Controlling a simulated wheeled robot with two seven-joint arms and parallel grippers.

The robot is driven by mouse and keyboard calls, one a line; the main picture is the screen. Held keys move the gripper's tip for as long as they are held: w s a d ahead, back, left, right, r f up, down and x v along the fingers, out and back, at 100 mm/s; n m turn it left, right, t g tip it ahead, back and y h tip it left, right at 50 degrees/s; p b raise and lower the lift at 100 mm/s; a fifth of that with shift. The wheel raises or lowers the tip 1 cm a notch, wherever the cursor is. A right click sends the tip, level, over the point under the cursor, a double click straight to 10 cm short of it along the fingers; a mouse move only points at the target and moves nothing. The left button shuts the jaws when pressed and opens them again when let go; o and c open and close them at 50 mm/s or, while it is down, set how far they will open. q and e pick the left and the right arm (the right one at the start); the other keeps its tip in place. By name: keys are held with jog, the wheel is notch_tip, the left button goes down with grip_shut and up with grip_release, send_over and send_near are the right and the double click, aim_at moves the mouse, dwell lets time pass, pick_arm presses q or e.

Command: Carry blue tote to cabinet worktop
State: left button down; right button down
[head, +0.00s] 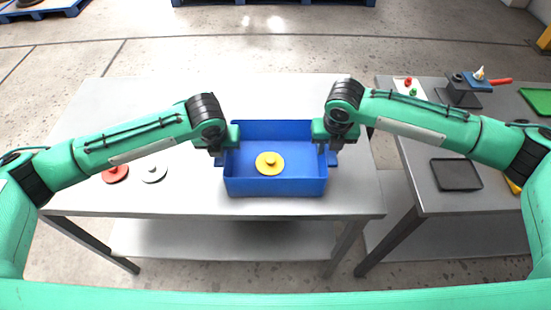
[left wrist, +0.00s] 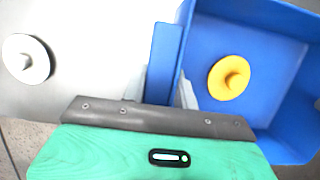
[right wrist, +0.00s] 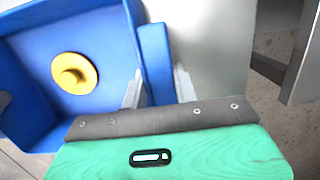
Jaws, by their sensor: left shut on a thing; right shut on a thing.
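The blue tote (head: 275,187) is at the middle of the light grey table (head: 100,200), with a yellow disc with a knob (head: 269,163) inside it. Whether the tote rests on the table or hangs just above it, I cannot tell. My left gripper (head: 222,152) is shut on the tote's left side ledge, which shows between the fingers in the left wrist view (left wrist: 163,75). My right gripper (head: 328,150) is shut on the tote's right side ledge, seen in the right wrist view (right wrist: 156,75). No cabinet worktop is clearly identifiable.
A red disc (head: 115,173) and a white disc (head: 153,171) lie on the table left of the tote. A second grey table (head: 430,200) stands to the right, across a narrow gap. It holds a black tray (head: 455,174), a valve with a red handle (head: 478,82) and small parts.

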pick_arm(q)
jog(key=shift+r, duration=0.1)
